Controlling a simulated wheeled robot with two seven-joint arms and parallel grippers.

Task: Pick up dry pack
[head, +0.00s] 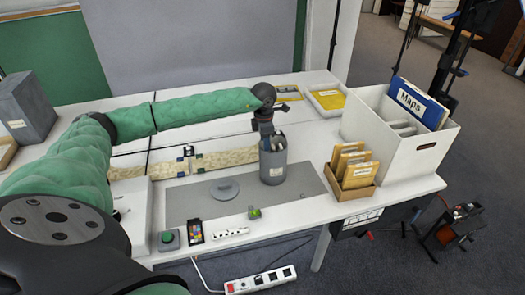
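A grey cylindrical canister (273,166) with a white label stands on the grey mat at the table's middle. Pale items (277,143) show in its open mouth; they may be dry packs, but they are too small to tell. A round grey lid (223,189) with a knob lies on the mat to its left. My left gripper (267,137) points down at the canister's mouth, at its left side. Its fingertips are small and partly hidden, so I cannot tell whether they are open or hold anything. My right gripper is out of view.
A white box (387,155) with a blue Maps folder (419,103) stands right, behind a small carton (353,190) of tan envelopes. A yellow-lined tray (328,101) lies behind. A green button (168,238), phone-like device (194,231) and small green object (254,212) line the front.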

